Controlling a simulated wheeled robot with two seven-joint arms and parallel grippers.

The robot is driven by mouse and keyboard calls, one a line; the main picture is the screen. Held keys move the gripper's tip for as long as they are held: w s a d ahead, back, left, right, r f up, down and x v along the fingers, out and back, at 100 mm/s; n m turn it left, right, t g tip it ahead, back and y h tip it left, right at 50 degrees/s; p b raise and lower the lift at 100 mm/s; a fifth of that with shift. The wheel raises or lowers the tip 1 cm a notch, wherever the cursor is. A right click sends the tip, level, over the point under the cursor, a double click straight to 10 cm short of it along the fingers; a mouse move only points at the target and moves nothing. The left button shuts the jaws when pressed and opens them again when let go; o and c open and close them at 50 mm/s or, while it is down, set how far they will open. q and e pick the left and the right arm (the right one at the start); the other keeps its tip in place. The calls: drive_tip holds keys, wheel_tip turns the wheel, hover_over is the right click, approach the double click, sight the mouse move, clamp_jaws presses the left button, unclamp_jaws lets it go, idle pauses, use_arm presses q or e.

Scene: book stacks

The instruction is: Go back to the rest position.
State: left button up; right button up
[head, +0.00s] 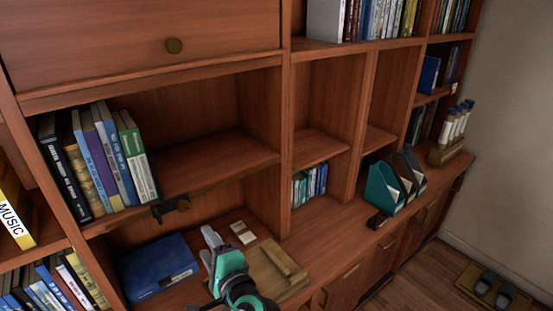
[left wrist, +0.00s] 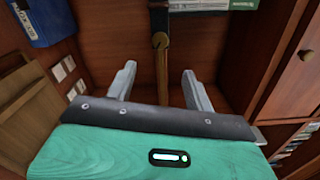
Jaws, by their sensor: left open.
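My left gripper (head: 212,246), grey fingers on a teal body, is in front of the lower compartment of the wooden bookcase in the head view. In the left wrist view its two fingers (left wrist: 158,85) are spread apart with nothing held between them. My right gripper is in neither view.
A blue box (head: 158,268) lies left of the gripper and a wooden tray (head: 272,272) right of it. Books (head: 97,160) stand on the shelf above, with a dark latch (head: 170,207) at its edge.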

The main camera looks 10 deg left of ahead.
use_arm(q)
drive_tip(key=s+a+f+n+g+h, duration=0.1)
drive_tip(key=s+f+n+g+h, duration=0.15)
drive_tip(key=s+f+h, duration=0.4)
drive_tip(key=s+a+f+n+g+h, duration=0.1)
drive_tip(key=s+f+n+g, duration=0.15)
drive_tip(key=f, duration=0.65)
drive_tip(key=s+d+f+n+g+h, duration=0.2)
drive_tip(key=s+f+h, duration=0.1)
drive_tip(key=s, duration=0.3)
drive_tip(key=s+d+f+n+g+h, duration=0.1)
drive_tip(key=s+d+f+n+h, duration=0.15)
drive_tip(key=s, duration=0.45)
wheel_tip(320, 180, down, 31)
drive_tip(key=w+g+b, duration=0.1)
drive_tip(key=b, duration=0.1)
drive_tip(key=s+a+f+g+b, duration=0.1)
drive_tip(key=s+f, duration=0.9)
drive_tip(key=f, duration=0.2)
drive_tip(key=s+a+f+m+b, duration=0.1)
drive_tip(key=s+a+f, duration=0.1)
drive_tip(key=s+f, duration=0.8)
wheel_tip(320, 180, down, 2)
drive_tip(key=shift+a+f+g+h+b, duration=0.1)
drive_tip(key=shift+a+g+h+b, duration=0.2)
drive_tip(key=shift+g, duration=0.1)
